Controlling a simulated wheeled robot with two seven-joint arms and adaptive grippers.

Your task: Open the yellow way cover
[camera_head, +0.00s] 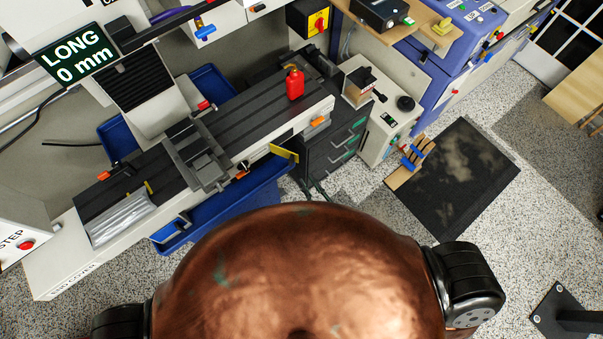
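A milling-type machine with a long dark slotted table (250,112) runs from lower left to upper right. A yellow flat piece (284,153) sticks out at the table's front edge; I cannot tell if it is the yellow way cover. A silver pleated cover (122,217) lies at the table's left end, with small yellow strips (149,187) beside it. My copper body fills the lower middle. My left gripper is not in view. Thin dark prongs show just beyond my body, below the yellow piece; I cannot tell whether they are my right gripper.
A red bottle (294,84) stands on the table. A sign (76,57) reads "LONG 0 mm". A blue tray (220,205) lies under the table's front. A dark drawer cabinet (335,140) stands right of it. A black mat (455,180) lies on the speckled floor at right.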

